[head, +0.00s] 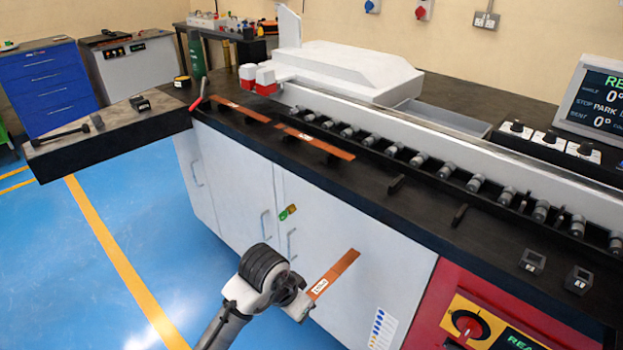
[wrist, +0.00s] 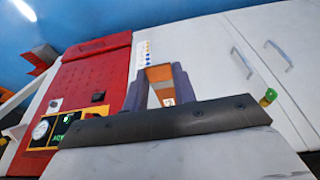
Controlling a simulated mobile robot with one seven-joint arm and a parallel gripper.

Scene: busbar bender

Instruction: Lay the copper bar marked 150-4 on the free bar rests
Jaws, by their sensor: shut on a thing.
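My gripper (head: 304,303) is shut on a copper bar (head: 340,268) with a white label, in front of the white cabinet doors and below the bench top. The label's print is too small to read surely. In the wrist view the bar (wrist: 158,74) sits between the two fingers of my gripper (wrist: 160,92). Two free bar rests, a left one (head: 396,184) and a right one (head: 459,215), stand apart on the black bench top with nothing on them. Two other copper bars, a far one (head: 240,110) and a nearer one (head: 318,143), lie on rests further left.
A row of grey rollers (head: 447,167) runs behind the rests. Two small black blocks (head: 532,261) stand at the right of the bench. A red-handled tool (head: 200,92) lies at the left corner. The bench front edge lies between my gripper and the rests.

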